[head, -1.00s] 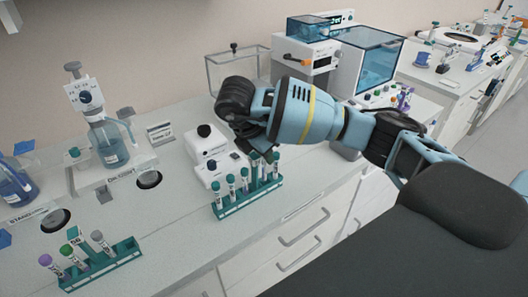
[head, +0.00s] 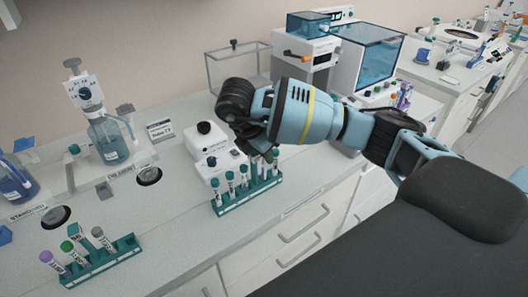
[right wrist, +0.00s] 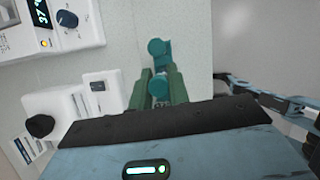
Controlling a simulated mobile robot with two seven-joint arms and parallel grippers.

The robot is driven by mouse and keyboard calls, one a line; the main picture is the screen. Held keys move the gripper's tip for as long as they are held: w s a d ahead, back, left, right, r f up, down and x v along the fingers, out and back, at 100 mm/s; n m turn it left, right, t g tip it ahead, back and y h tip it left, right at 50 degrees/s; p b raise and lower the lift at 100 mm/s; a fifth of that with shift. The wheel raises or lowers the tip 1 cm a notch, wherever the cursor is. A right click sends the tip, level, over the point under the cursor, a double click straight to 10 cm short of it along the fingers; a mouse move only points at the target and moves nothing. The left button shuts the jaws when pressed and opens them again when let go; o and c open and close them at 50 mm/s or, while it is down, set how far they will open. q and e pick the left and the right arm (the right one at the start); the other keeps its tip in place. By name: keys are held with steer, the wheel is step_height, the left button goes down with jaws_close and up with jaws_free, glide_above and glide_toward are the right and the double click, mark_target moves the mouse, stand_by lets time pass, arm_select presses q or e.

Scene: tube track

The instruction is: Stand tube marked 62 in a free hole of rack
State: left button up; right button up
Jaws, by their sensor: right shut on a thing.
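The near teal rack (head: 247,200) stands along the bench's front edge and holds several upright tubes with teal caps. My right gripper reaches over its far right end; its fingertips are mostly hidden by the arm in the head view. In the right wrist view my right gripper (right wrist: 158,88) is shut on a teal-capped tube (right wrist: 156,84), between two green fingers. Another teal cap (right wrist: 157,47) shows just beyond it. I cannot read the number on the held tube, nor tell whether its lower end is in a hole. My left gripper is not in view.
A second teal rack (head: 104,262) at lower left holds purple-, green- and grey-capped tubes. White devices (head: 212,155) stand close behind the near rack. A glass bottle (head: 110,140) stands at left. The bench between the two racks is clear.

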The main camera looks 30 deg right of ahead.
steer(key=shift+r, duration=0.95)
steer(key=o, duration=0.8)
steer(key=shift+v, duration=3.9)
